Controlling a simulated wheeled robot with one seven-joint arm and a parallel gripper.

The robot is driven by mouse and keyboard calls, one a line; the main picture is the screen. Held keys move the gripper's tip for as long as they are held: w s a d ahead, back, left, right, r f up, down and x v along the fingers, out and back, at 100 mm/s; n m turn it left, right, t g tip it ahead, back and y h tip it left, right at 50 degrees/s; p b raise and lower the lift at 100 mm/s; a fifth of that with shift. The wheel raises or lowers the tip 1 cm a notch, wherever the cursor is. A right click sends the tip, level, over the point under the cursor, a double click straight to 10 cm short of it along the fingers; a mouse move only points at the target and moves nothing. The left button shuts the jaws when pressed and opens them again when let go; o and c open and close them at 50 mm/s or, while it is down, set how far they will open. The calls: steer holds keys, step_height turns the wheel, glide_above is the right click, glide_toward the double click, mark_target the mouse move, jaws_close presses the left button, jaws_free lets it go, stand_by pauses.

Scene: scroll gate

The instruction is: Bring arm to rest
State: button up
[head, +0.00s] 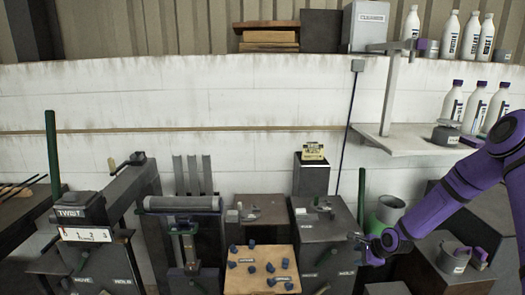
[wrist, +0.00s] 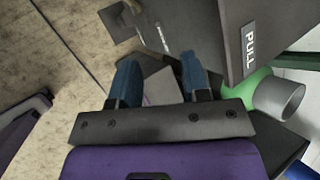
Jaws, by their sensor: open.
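My purple arm (head: 465,190) comes in from the right edge in the head view and bends at a raised elbow. It reaches down and left to my gripper (head: 372,248), which is low at the right of the middle. In the wrist view my gripper (wrist: 158,78) shows two blue fingers spread apart with nothing held between them. In the head view the gripper is close to a dark box (head: 322,235) and below a green bucket (head: 388,212). I cannot tell whether it touches either.
A dark green post (head: 361,195) stands just above my gripper. A panel marked PULL (wrist: 245,40) is close by in the wrist view. A white shelf (head: 405,140) with bottles is near my elbow. A board with blue knobs (head: 262,272) lies left.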

steer(key=s+r+n+g+h, duration=0.1)
steer(key=s+r+n+h, duration=0.4)
steer(key=r, duration=1.2)
steer(key=s+r+n, duration=0.6)
steer(key=s+r, duration=0.2)
steer(key=r, duration=1)
steer(key=s+a+r+n, duration=0.2)
steer(key=s+r+n, duration=0.2)
steer(key=s, duration=0.9)
steer(key=s+a+r+n, duration=0.2)
steer(key=s+r+n, duration=0.2)
steer(key=s+r, duration=0.4)
steer(key=s, duration=0.6)
steer(key=shift+s+a+y, duration=0.2)
steer(key=shift+y, duration=0.2)
